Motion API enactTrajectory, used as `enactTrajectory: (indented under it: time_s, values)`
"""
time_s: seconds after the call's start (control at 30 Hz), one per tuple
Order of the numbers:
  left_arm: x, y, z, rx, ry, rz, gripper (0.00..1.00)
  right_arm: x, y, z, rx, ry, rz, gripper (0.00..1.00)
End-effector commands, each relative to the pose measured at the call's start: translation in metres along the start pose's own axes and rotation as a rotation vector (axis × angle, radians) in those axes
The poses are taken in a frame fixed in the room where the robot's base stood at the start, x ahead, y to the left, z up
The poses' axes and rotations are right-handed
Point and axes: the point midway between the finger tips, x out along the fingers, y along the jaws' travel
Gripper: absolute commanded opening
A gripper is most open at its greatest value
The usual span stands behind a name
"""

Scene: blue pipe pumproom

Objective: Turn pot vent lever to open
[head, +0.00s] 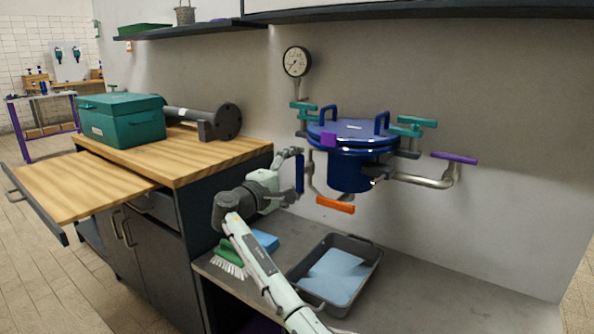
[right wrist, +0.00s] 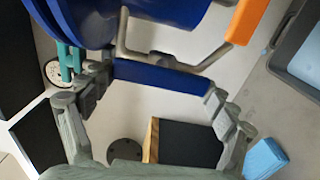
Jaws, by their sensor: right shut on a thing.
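A dark blue lidded pot (head: 350,172) is mounted at the wall on pipes. A blue lever (head: 299,173) hangs upright at its left on a bent pipe. My right gripper (head: 294,174) is shut on this blue lever. In the right wrist view the lever (right wrist: 165,79) spans between the two fingers, one at each end. An orange lever (head: 336,205) sits below the pot, and a purple lever (head: 455,158) points out at the right. Teal handles (head: 417,122) are at the pot's sides. No readable label tells which lever is the vent. My left gripper is out of view.
A pressure gauge (head: 297,62) is above the pot. Below, a grey tray (head: 366,279) with blue sheets, a green brush (head: 229,254) and a blue block (head: 265,240) lie on the low bench. A wooden-topped cabinet (head: 190,158) with a teal box (head: 122,120) stands left.

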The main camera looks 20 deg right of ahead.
Motion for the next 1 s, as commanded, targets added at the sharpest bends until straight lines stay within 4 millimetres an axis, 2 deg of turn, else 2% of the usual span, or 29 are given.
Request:
enactTrajectory:
  time_s: [0.37, 0.4, 0.5, 0.83, 1.0]
  values:
    - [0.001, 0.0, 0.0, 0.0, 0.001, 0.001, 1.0, 0.0, -0.001, 0.001, -0.012, -0.002, 0.002, 0.57]
    - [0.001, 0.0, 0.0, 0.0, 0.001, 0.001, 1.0, 0.0, -0.001, 0.001, -0.012, -0.002, 0.002, 0.9]
    - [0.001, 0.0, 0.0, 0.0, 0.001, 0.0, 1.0, 0.0, -0.001, 0.001, -0.011, -0.002, 0.002, 1.0]
    - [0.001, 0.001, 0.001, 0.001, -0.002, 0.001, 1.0, -0.001, 0.0, 0.0, -0.007, -0.001, 0.001, 1.0]
    - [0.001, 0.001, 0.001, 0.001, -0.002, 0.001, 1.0, -0.018, -0.001, -0.001, -0.007, 0.001, 0.001, 1.0]
